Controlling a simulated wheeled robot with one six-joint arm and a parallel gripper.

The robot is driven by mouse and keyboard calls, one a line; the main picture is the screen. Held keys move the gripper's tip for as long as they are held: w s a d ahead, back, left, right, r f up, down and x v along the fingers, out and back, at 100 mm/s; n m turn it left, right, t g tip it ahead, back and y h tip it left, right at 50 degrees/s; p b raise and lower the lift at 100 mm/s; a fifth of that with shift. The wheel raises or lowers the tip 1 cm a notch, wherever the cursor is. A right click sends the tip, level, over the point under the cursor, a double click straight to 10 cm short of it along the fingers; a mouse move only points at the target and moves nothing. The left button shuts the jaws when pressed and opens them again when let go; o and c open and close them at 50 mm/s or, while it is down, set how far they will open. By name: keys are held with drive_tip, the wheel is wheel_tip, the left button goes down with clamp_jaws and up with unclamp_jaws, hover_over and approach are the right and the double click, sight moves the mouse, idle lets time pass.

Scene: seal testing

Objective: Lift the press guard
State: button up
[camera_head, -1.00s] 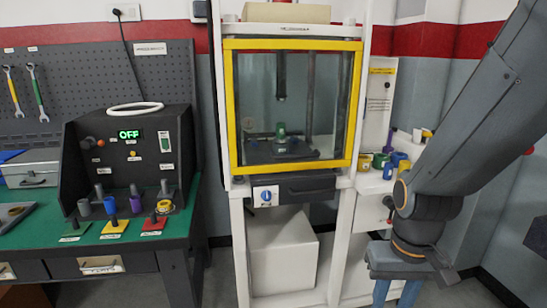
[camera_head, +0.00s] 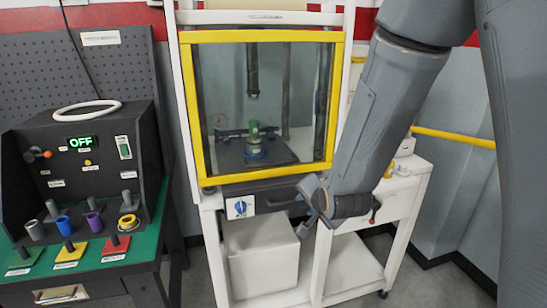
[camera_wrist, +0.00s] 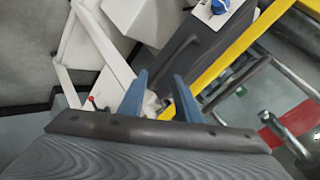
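The press guard (camera_head: 187,110) is a clear panel in a yellow frame on the white press. It is down, covering the press opening. Its yellow edge (camera_wrist: 236,58) runs diagonally across the wrist view. My gripper (camera_wrist: 160,74) shows two blue fingers, spread apart with nothing held between them. In the head view my gripper (camera_head: 312,205) is just below and beside the guard's lower right corner, in front of the dark panel (camera_head: 275,197). My arm hides part of the press's right side. I cannot tell whether a finger touches anything.
A blue knob (camera_head: 240,207) sits left on the dark panel. Through the guard a green part (camera_head: 254,130) stands on the press bed. A control box (camera_head: 90,175) reading OFF stands on the green bench (camera_head: 150,225) at left. A white side table (camera_head: 395,195) is at right.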

sight(274, 164)
drive_tip(key=w+a+r+m+t+y+p, duration=0.2)
drive_tip(key=w+a+r+m+t, duration=0.3)
drive_tip(key=a+r, duration=0.3)
drive_tip(key=p+x, duration=0.2)
drive_tip(key=x, duration=0.5)
drive_tip(key=shift+d, duration=0.15)
clamp_jaws()
